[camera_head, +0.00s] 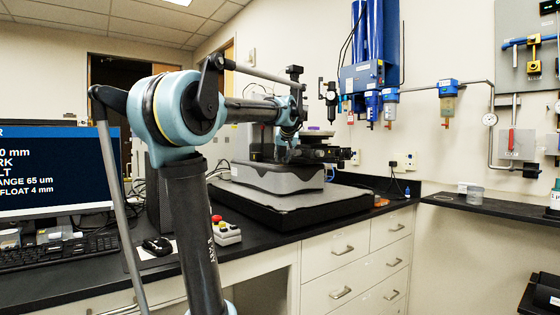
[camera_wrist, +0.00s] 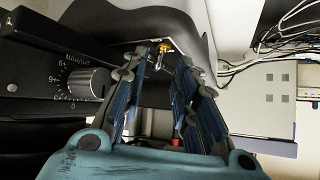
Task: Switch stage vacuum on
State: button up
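The stylus profiler (camera_head: 262,178) stands on a black slab on the bench, with its stage (camera_head: 318,150) at the upper right. My gripper is at the instrument's near side in the head view, where its fingers cannot be made out. In the wrist view my gripper (camera_wrist: 162,57) is open, its two fingers apart. A small metal toggle-like lever with a brass base (camera_wrist: 160,52) shows between the fingertips, on a dark surface. I cannot tell whether a finger touches it, or which position it is in. No label for the vacuum switch is readable.
A round knob with a numbered scale (camera_wrist: 88,84) sits close left of the fingers. Cables (camera_wrist: 288,45) hang at the upper right. On the bench are a control box with a red button (camera_head: 226,232), a mouse (camera_head: 157,246) and a monitor (camera_head: 50,170).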

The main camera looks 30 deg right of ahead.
jog(key=v, duration=0.9)
jog(key=shift+s+a+r, duration=0.2)
